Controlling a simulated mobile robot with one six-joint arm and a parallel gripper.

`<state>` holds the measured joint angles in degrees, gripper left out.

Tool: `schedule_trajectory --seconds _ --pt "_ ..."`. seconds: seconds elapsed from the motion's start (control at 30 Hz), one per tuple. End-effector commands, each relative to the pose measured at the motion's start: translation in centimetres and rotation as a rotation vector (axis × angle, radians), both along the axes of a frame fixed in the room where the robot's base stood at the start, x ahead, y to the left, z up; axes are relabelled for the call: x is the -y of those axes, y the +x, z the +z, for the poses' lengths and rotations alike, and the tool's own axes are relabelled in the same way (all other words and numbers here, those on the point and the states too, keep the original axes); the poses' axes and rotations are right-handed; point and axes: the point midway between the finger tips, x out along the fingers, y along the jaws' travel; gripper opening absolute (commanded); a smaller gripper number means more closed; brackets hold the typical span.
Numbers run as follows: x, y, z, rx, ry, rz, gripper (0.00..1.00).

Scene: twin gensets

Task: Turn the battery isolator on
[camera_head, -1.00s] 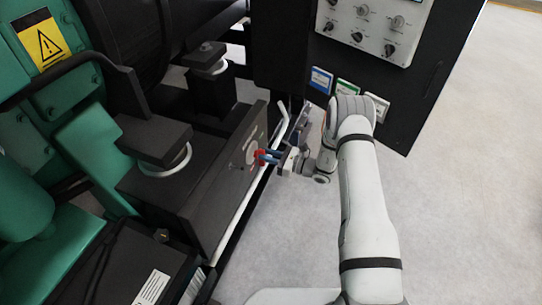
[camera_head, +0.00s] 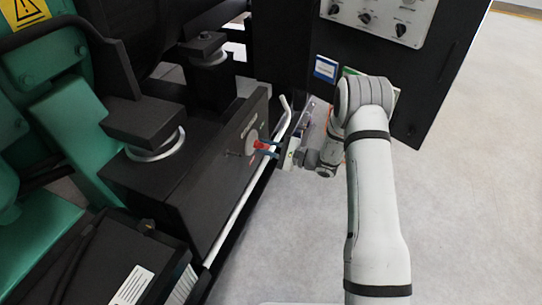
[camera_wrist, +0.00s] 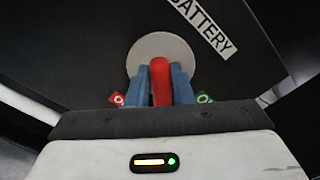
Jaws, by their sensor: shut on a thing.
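The battery isolator has a red handle (camera_wrist: 160,80) on a round grey plate (camera_wrist: 150,50), on the face of a black box (camera_head: 222,190). In the wrist view the plate sits beside a "BATTERY" label (camera_wrist: 203,25).
A white rail (camera_head: 240,215) runs along the lower edge of the black box, close to my gripper. A black cabinet with a knob panel (camera_head: 380,18) stands behind my arm. Green machinery (camera_head: 60,130) fills the left. Pale floor (camera_head: 460,210) is open at right.

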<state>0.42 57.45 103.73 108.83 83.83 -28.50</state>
Motion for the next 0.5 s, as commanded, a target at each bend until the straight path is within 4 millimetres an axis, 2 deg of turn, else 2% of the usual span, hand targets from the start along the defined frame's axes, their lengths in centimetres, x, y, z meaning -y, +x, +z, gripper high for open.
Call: schedule_trajectory --seconds 0.03,0.5 --pt "-0.51 -0.58 -1.12 0.036 -0.016 0.016 0.0" --pt "-0.58 -0.84 -1.79 0.444 -0.164 0.016 0.0"
